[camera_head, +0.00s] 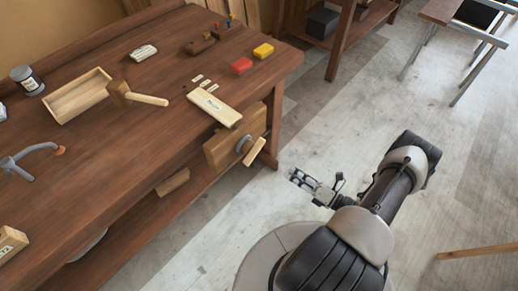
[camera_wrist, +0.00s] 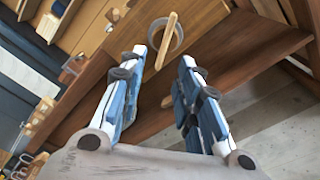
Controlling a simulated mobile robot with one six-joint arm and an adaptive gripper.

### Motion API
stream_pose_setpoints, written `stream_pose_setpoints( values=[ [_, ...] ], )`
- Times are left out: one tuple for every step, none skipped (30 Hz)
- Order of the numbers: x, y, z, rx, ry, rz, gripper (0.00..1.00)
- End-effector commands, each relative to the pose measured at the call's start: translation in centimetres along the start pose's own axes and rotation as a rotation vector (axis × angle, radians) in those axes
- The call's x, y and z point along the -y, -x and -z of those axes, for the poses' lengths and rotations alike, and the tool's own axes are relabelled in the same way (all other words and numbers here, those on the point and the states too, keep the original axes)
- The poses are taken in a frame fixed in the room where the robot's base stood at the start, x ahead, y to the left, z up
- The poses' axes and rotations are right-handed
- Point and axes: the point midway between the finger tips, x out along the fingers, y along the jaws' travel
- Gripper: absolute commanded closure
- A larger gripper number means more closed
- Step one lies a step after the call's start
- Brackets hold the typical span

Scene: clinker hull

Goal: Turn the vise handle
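The wooden vise (camera_head: 222,150) is mounted on the front of the workbench near its right corner. Its handle (camera_head: 254,152) is a light wooden bar set across a round grey metal hub, and it slants. In the wrist view the handle (camera_wrist: 166,40) shows ahead, close to upright in the picture, in front of the hub ring (camera_wrist: 181,37). My gripper (camera_head: 298,179) is right of and below the handle in the head view, apart from it. In the wrist view my gripper (camera_wrist: 163,58) has its two fingers spread, with nothing held between them.
The brown workbench (camera_head: 110,133) fills the left, with a lower shelf under it.

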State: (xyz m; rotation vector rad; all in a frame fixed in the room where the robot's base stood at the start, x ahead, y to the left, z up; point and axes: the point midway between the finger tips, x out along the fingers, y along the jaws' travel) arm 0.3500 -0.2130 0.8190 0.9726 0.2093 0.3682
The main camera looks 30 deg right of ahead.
Motion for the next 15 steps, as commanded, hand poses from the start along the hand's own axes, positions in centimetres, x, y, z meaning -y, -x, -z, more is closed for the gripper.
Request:
stream_pose_setpoints(
  values=[
    [0.5,0.4,0.4,0.03,-0.026,0.012,0.69],
    [0.7,0.5,0.5,0.04,-0.036,0.016,0.69],
    [0.8,0.5,0.6,0.05,-0.045,0.02,0.69],
    [1.0,0.5,0.7,0.055,-0.049,0.022,0.69],
    [1.0,0.3,0.7,0.057,-0.052,0.023,0.69],
    [1.1,0.1,0.7,0.057,-0.053,0.023,0.69],
    [1.1,-0.3,0.7,0.056,-0.053,0.022,0.69],
    [1.1,-0.7,0.7,0.055,-0.052,0.022,0.69],
    [1.1,-1.3,0.7,0.053,-0.052,0.021,0.69],
    [1.1,-1.8,0.7,0.052,-0.052,0.021,0.69],
    [1.0,-2.4,0.8,0.051,-0.051,0.02,0.69],
    [1.1,-3.2,0.7,0.051,-0.051,0.02,0.69],
    [1.1,-3.9,0.7,0.05,-0.05,0.019,0.69],
    [1.1,-4.6,0.6,0.049,-0.05,0.019,0.69],
    [1.1,-5.5,0.6,0.049,-0.05,0.019,0.69]
  ],
)
